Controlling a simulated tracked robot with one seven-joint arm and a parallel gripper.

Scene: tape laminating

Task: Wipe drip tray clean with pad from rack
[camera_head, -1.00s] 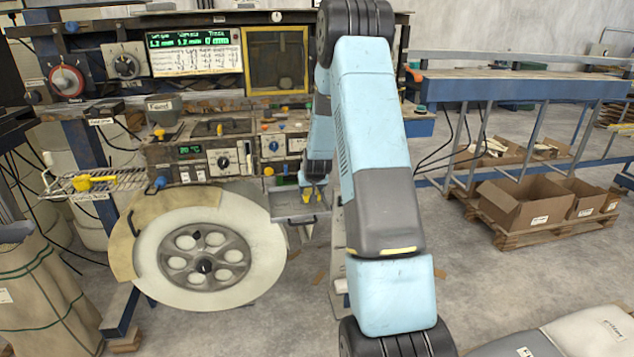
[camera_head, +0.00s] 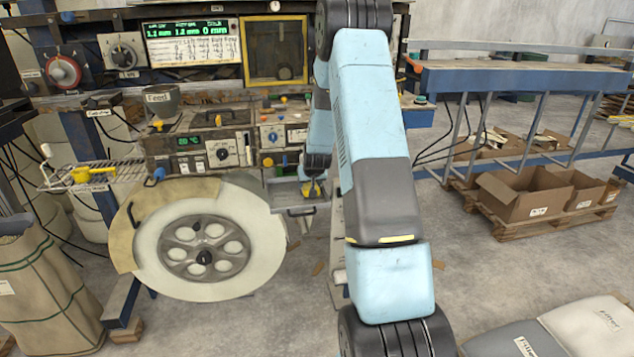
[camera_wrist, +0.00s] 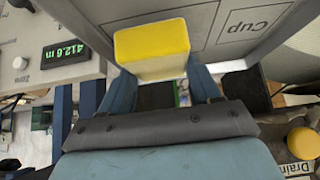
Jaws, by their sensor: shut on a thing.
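My gripper (camera_head: 312,190) is at the grey drip tray (camera_head: 291,207) on the machine's front, in the head view. It is shut on a yellow pad (camera_wrist: 152,48), which sits between the blue fingers in the wrist view. The pad is over the tray's grey surface, which carries a "Cup" label in the wrist view. I cannot tell whether the pad touches the tray. The wire rack (camera_head: 122,174) sticks out at the left, with a yellow-handled tool (camera_head: 90,175) on it. My arm hides the area right of the tray.
A large white wheel (camera_head: 205,250) stands left of and below the tray. A feed cup (camera_head: 162,100) stands on the machine. A yellow knob (camera_wrist: 301,143) by the "Drain" label is close in the wrist view. Bags lie at lower right; cardboard boxes (camera_head: 535,195) stand behind.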

